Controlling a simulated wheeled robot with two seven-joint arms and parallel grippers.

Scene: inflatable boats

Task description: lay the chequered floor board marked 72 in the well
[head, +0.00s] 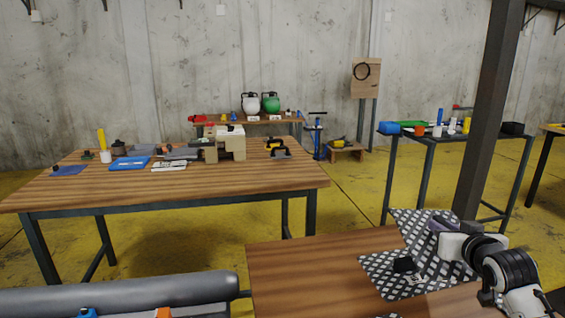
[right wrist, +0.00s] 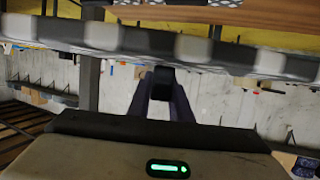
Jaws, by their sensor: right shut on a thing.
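My right gripper (head: 438,227) is shut on a chequered board (head: 405,222), which is tilted up above the wooden table at the lower right. In the right wrist view the board's edge (right wrist: 230,57) runs across the top and my fingers (right wrist: 163,80) meet it. Another chequered surface (head: 378,268) lies below on the table, with a black block (head: 404,265) and a small white tag (head: 417,279) on it. I cannot read a 72 on either, nor tell whether they are separate boards. A grey inflatable tube (head: 120,294) lies at the lower left; its well is out of view. My left gripper is not in view.
The near wooden table (head: 310,265) is bare on its left part. A long workbench (head: 240,185) at the back left carries tools and boxes. A dark post (head: 490,110) stands behind my right arm. A side table (head: 450,137) with small items stands behind it.

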